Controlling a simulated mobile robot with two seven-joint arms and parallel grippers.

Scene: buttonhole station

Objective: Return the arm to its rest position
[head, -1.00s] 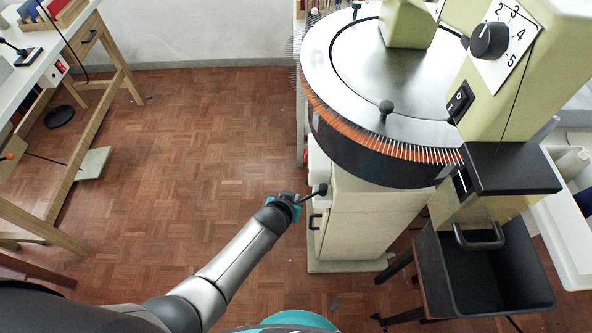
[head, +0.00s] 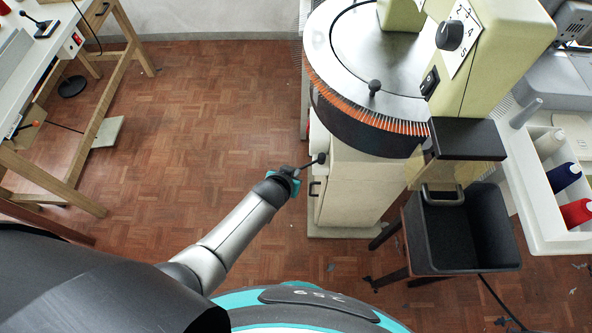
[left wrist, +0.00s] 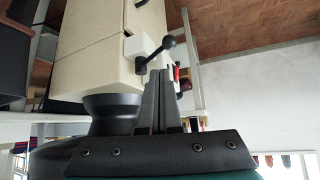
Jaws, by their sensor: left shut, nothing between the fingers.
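My left arm reaches out from the lower left in the head view. Its gripper (head: 295,171) is low beside the cream cabinet of the round machine, close to a black ball-ended lever (head: 320,158). In the left wrist view the two grey fingers (left wrist: 162,92) are together with nothing between them. The lever's ball (left wrist: 168,42) shows just beyond the fingertips; whether they touch the lever is unclear. My right gripper is in neither view.
The round machine (head: 395,75) with its ring of pins stands at the upper right. A black bin (head: 485,250) is at right, beside a white tray of thread spools (head: 575,213). A workbench (head: 40,75) stands at left. Open parquet floor (head: 200,120) lies between.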

